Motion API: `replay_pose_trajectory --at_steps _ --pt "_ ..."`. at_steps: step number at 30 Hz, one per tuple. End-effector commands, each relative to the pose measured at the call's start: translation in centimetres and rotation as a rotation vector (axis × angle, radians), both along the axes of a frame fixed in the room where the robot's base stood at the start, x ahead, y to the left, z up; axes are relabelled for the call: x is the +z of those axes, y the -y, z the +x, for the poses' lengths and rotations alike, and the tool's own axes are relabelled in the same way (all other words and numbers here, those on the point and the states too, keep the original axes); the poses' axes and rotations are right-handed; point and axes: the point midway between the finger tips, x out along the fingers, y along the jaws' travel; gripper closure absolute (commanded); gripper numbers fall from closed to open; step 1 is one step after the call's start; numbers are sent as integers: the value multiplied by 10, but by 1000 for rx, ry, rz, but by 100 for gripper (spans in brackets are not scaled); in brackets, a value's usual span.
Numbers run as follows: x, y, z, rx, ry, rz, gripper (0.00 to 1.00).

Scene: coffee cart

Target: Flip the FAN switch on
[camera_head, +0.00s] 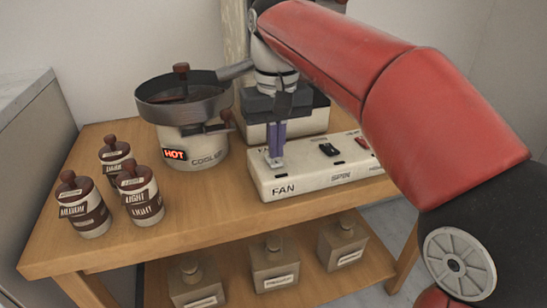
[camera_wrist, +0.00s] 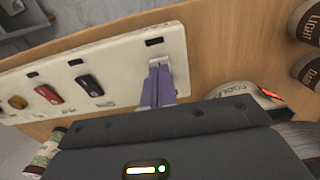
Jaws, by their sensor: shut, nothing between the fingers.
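The white switch panel (camera_head: 315,180) sits at the front right of the wooden cart top, with the FAN label (camera_head: 284,189) on its left front. My gripper (camera_head: 274,158) points down at the FAN end, its purple fingers shut together with nothing between them. In the wrist view the fingertips (camera_wrist: 158,72) are over the panel (camera_wrist: 120,52) at the FAN position.
A black switch (camera_head: 328,149) and a red switch (camera_head: 362,143) stand right of FAN; the wrist view adds an orange one (camera_wrist: 18,102). A roaster pot (camera_head: 190,150) with a lit HOT sign is left. Several labelled jars (camera_head: 140,195) stand front left. More canisters (camera_head: 273,265) stand below.

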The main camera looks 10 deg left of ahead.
Motion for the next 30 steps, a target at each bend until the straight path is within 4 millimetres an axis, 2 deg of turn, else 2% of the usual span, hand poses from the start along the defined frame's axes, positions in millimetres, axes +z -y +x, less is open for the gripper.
replay_pose_trajectory --at_steps 30 --pt "-15 0 0 0 1 1 100"
